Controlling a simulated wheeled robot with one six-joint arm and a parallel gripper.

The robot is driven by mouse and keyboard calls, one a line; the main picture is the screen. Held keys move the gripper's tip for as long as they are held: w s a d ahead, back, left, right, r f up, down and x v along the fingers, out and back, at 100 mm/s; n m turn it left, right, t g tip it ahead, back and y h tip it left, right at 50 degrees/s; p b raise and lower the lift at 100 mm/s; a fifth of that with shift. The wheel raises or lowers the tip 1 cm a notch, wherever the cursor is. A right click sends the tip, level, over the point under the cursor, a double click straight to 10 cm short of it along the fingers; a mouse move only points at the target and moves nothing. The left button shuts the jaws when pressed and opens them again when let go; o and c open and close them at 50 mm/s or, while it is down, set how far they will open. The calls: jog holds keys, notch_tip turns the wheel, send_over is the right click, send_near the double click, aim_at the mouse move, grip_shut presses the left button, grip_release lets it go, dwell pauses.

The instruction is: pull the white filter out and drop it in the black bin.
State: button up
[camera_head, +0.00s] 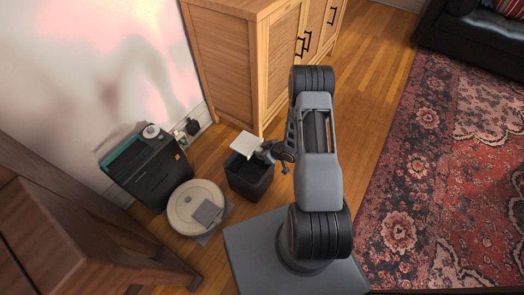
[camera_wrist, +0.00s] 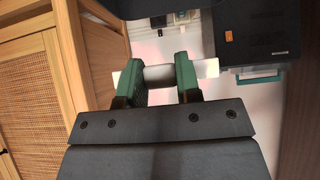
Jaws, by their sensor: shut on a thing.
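The white filter (camera_head: 246,144) is a thin flat piece above the open top of the black bin (camera_head: 250,180), near its back edge. My gripper (camera_head: 264,152) is shut on the filter from its right side. In the wrist view the filter (camera_wrist: 160,73) sits between the two green fingers and sticks out past both. The bin stands upright on the floor. The filter and gripper hide part of its opening, and I cannot tell whether the filter touches the rim.
A round white robot vacuum (camera_head: 181,214) with a grey square panel lies left of the bin. A black dock (camera_head: 150,172) with a teal edge stands behind it by the wall. A wooden cabinet (camera_head: 228,66) stands behind the bin. A patterned rug (camera_head: 440,170) covers the right.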

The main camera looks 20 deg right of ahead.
notch_tip(320, 180, down, 4)
jog(key=shift+r+b, duration=0.25)
jog(key=shift+b, duration=0.9)
jog(key=o, duration=1)
jog(key=p+v, duration=0.5)
jog(key=v, duration=0.9)
jog(key=shift+a, duration=0.1)
jog(key=shift+w, duration=0.1)
